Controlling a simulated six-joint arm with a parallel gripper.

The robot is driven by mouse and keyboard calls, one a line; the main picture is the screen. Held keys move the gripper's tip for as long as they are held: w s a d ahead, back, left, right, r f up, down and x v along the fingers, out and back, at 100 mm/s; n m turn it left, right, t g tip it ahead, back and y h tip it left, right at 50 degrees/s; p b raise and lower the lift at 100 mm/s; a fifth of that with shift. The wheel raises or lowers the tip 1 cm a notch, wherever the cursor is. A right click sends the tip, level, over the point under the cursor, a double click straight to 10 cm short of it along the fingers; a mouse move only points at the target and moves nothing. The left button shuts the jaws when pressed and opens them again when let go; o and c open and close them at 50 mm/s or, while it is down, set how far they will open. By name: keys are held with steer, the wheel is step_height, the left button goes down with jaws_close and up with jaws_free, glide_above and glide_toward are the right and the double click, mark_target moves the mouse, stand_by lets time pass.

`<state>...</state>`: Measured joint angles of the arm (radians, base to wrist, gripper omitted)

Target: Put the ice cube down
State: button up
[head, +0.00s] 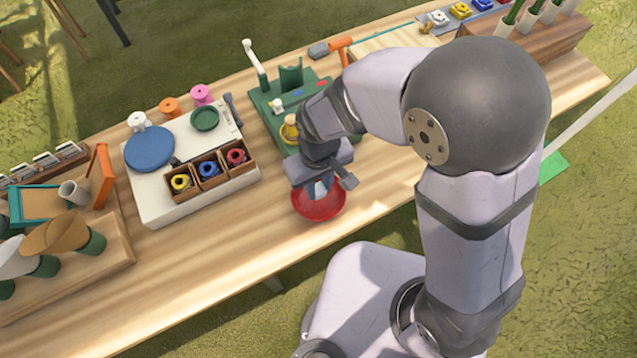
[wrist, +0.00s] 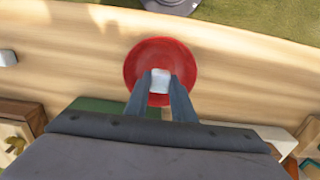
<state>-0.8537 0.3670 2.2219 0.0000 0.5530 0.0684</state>
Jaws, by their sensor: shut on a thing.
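My gripper (wrist: 160,95) points down over a red bowl (head: 322,207) near the front edge of the table. In the wrist view a pale white ice cube (wrist: 160,78) sits between the two fingertips, and the gripper is shut on it. The red bowl also shows in the wrist view (wrist: 183,58), round the cube and fingertips as seen from above. I cannot tell whether the cube touches the bowl's bottom. In the head view my wrist and fingers hide most of the cube.
A green board (head: 262,101) with small items stands behind the bowl. A white board (head: 150,203) with a blue disc (head: 149,149) and a wooden box (head: 208,184) of coloured rolls lies to the left. The wooden table (head: 250,232) is bare left of the bowl.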

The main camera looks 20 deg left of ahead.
mark_target(319, 188)
steer(key=shift+f+b, duration=0.9)
steer(key=shift+f, duration=0.5)
steer(key=o, duration=1.1)
steer(key=shift+c, duration=0.2)
step_height(319, 188, up, 7)
steer(key=p, duration=0.7)
steer(key=shift+r, duration=0.15)
